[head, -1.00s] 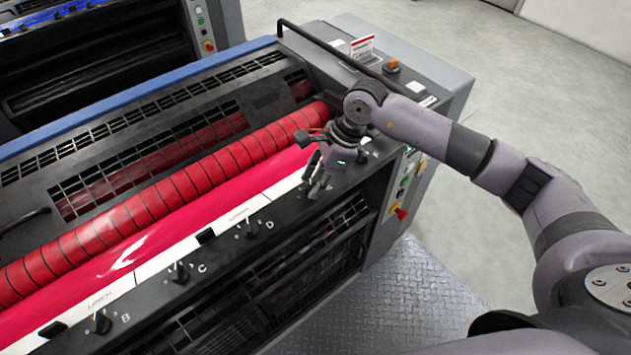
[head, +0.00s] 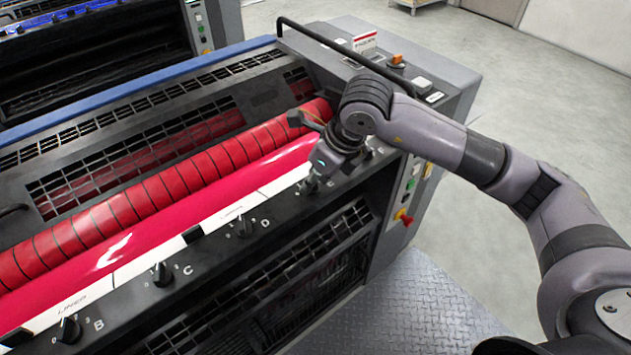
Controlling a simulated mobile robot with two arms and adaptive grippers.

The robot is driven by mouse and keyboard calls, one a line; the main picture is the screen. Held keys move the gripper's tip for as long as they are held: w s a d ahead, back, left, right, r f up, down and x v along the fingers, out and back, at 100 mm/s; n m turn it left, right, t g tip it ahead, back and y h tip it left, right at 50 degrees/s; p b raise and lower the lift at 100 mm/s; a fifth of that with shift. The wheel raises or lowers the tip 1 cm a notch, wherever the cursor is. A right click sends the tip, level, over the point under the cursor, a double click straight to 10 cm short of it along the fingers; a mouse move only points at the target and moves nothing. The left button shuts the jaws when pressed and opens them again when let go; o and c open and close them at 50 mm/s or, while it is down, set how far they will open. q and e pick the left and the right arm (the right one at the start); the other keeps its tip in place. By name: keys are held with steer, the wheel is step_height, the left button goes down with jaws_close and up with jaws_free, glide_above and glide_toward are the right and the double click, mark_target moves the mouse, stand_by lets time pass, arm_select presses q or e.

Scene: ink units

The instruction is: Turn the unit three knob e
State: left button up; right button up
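The control strip (head: 205,265) of the press runs diagonally along its front edge, with black knobs beside letters. Knob B (head: 69,330), knob C (head: 162,274) and knob D (head: 245,226) show clearly. My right gripper (head: 312,184) points down at the strip one place beyond knob D, where knob E fits the letter order. My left gripper is not in view.
A red ribbed roller (head: 165,190) and a bright pink roller lie behind the strip. A black handrail (head: 345,55), an orange lamp (head: 397,61) and a red stop knob (head: 403,216) are on the right end. Tread-plate floor (head: 410,300) lies in front.

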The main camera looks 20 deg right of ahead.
steer(key=shift+r, duration=0.1)
stand_by(0.5)
steer(key=o, duration=1.2)
steer(key=shift+c, duration=0.2)
steer(key=v, duration=1.2)
